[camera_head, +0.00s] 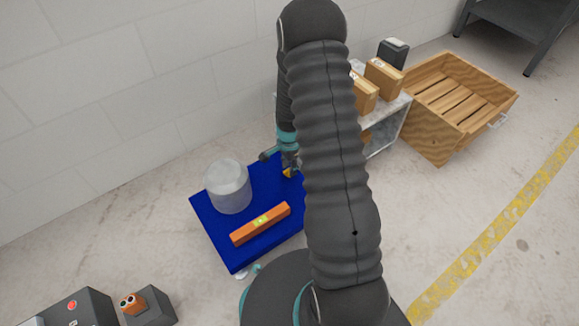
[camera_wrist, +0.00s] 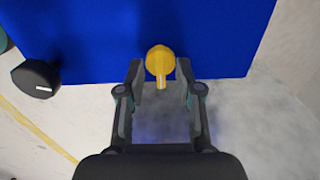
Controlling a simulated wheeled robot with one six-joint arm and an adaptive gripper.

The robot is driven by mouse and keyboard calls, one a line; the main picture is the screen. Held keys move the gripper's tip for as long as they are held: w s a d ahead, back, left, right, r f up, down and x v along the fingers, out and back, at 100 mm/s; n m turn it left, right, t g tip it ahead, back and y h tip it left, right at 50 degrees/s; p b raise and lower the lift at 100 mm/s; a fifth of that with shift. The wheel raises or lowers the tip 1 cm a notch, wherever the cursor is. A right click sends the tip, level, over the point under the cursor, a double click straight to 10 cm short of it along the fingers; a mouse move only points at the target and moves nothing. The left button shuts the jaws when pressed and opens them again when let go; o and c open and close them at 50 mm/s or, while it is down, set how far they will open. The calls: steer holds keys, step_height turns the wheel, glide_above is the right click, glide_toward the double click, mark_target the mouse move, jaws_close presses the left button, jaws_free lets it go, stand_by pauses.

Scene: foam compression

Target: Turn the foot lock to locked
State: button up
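A yellow round knob with a short lever (camera_wrist: 159,60), which looks like the foot lock, sits at the edge of a blue platform (camera_wrist: 90,30). In the wrist view its lever points toward my gripper (camera_wrist: 161,80). My gripper is open, with one fingertip on each side of the lever and gaps showing; I see no contact. In the head view a small yellow part (camera_head: 288,172) shows at the right of the blue platform (camera_head: 213,227), beside my gripper (camera_head: 291,160). My arm hides much of that area.
A clear cylinder (camera_head: 228,188) and an orange level (camera_head: 260,224) are on the platform. A shelf (camera_head: 388,130) with cardboard boxes (camera_head: 384,78) and a wooden crate (camera_head: 440,140) stand at right. A box with a red button (camera_head: 72,305) is at lower left.

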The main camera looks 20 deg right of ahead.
step_height(320, 180, up, 12)
stand_by(0.5)
steer(key=shift+f, duration=0.1)
steer(key=s+a+r+n+t+p, duration=0.2)
steer(key=s+r+n, duration=0.3)
steer(key=s+r, duration=0.3)
steer(key=s+a+r+n+t+p, duration=0.1)
steer(key=s+a+r+n, duration=0.4)
steer(key=r, duration=1.1)
steer(key=s+a+r+n+t+p, duration=0.2)
steer(key=s+a+r+n+p, duration=0.2)
steer(key=s+r, duration=0.8)
steer(key=shift+a+n+t, duration=0.15)
steer(key=shift+n+t, duration=0.15)
steer(key=shift+n, duration=0.7)
